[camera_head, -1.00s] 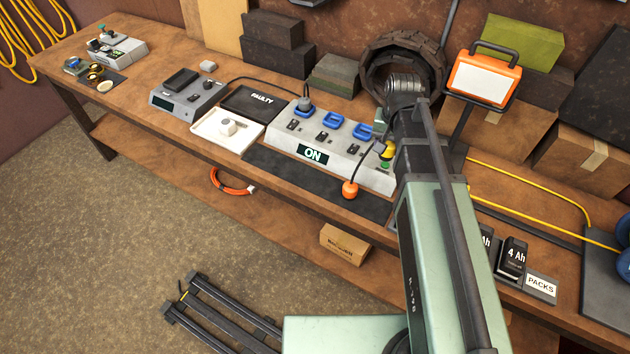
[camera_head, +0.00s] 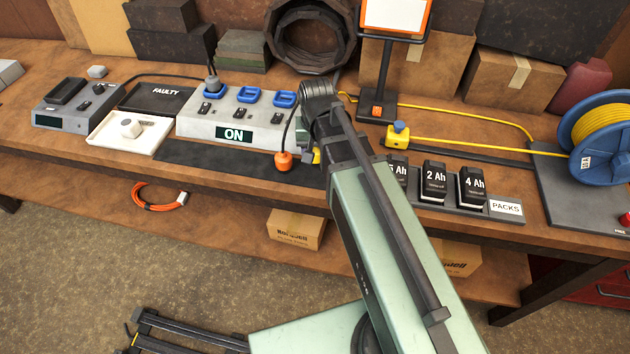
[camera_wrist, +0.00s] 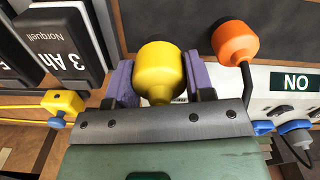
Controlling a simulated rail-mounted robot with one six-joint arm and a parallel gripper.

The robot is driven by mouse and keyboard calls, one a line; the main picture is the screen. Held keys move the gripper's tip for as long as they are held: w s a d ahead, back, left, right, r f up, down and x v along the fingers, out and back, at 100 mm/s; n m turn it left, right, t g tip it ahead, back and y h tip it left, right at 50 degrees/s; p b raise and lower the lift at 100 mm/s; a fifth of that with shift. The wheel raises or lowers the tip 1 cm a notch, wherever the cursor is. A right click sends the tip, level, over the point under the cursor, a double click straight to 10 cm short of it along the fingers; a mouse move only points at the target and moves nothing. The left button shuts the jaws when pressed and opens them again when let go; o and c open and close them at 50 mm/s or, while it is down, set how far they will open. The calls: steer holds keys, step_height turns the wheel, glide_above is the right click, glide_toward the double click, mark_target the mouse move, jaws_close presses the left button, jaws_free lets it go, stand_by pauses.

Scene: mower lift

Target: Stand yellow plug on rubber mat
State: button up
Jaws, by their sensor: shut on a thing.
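The yellow plug (camera_wrist: 160,72) is a rounded yellow body between the purple fingers of my gripper (camera_wrist: 160,85), which is shut on it. In the head view only a bit of yellow (camera_head: 317,156) shows beside my arm, and the fingers are hidden. The rubber mat (camera_head: 200,158) is a dark strip along the table front, before the grey power strip. It also shows at the top of the wrist view (camera_wrist: 185,22). I cannot tell whether the plug touches the mat.
An orange plug (camera_head: 283,162) on a black cable is close beside the yellow one. The power strip (camera_head: 188,126) reads ON, with a grey plug in its left socket. Battery packs (camera_head: 433,184) and a yellow cable with a yellow connector (camera_head: 397,134) lie right. The mat's left part is bare.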

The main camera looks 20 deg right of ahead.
mark_target(316, 164)
step_height(316, 164, down, 6)
steer(key=b, duration=0.4)
steer(key=shift+r, duration=0.5)
steer(key=shift+f, duration=0.2)
steer(key=o, duration=1)
steer(key=shift+c, duration=0.2)
steer(key=shift+r, duration=0.15)
step_height(316, 164, up, 12)
steer(key=p, duration=1.2)
steer(key=shift+r, duration=0.2)
steer(key=s+a+n, duration=0.1)
steer(key=s+n, duration=0.2)
steer(key=s, duration=0.5)
steer(key=shift+a+f, duration=0.15)
steer(key=shift+a, duration=0.15)
